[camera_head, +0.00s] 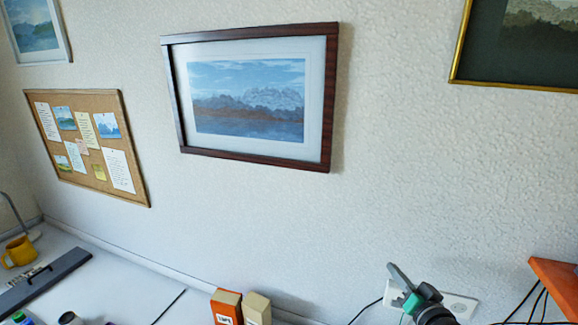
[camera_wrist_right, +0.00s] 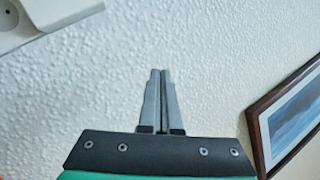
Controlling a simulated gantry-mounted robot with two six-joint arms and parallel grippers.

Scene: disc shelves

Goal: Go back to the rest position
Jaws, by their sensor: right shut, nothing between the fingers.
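My right gripper (camera_head: 398,272) shows at the bottom right of the head view, in front of the white wall and a wall socket. Its grey fingers point up and to the left. In the right wrist view, my right gripper (camera_wrist_right: 159,75) has its two fingers together with nothing between them. The textured wall (camera_wrist_right: 215,50) fills the space beyond the fingertips. My left gripper is in neither view.
A white socket plate (camera_head: 458,305) is on the wall behind my right gripper. An orange shelf edge (camera_head: 556,285) with hanging cables is at the right. An orange box (camera_head: 227,307) and a beige box (camera_head: 257,308) stand below. A framed picture (camera_head: 250,95) hangs above; the wall between is bare.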

